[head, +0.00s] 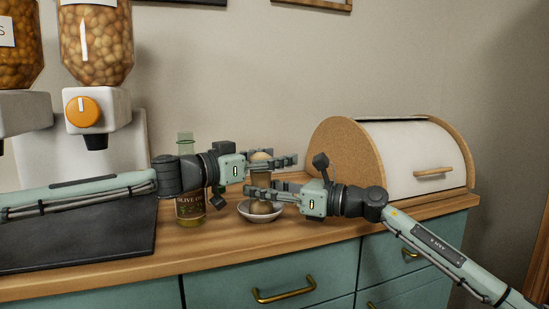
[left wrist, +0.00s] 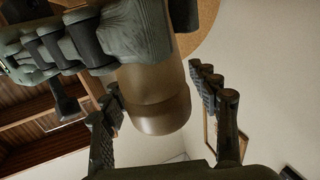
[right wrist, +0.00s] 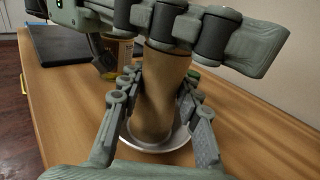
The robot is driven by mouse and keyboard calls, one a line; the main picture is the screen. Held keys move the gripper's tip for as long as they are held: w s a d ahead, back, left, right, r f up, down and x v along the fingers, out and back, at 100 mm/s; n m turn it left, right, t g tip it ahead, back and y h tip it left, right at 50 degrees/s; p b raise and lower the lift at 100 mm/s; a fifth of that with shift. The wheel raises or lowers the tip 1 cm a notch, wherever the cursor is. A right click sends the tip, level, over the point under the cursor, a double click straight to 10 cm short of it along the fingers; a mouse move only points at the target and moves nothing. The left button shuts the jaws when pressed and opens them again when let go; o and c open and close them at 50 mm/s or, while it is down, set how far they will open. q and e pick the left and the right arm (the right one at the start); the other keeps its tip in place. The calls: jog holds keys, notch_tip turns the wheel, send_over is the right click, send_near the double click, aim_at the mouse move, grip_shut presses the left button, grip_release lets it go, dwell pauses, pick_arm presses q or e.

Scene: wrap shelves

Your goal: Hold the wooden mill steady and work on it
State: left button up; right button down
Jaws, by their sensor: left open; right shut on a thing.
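The wooden mill (head: 261,157) stands upright in a small white dish (head: 246,213) on the counter, partly hidden by both grippers in the head view. My left gripper (head: 285,162) is open at the height of the mill's top; in the left wrist view the mill's rounded end (left wrist: 160,108) shows between its spread fingers. My right gripper (head: 262,193) is lower and shut on the mill's body; the right wrist view shows the body (right wrist: 158,95) between its fingers, with the dish rim (right wrist: 150,148) below. The left gripper covers the mill's top there.
An olive oil bottle (head: 190,207) stands close left of the dish. A bread box (head: 425,160) stands at the right. A dark mat (head: 80,240) and dispensers (head: 97,105) are at the left. The counter front (head: 300,235) is clear.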

pick_arm(q)
jog(key=c, duration=1.3)
jog(key=shift+c, duration=0.3)
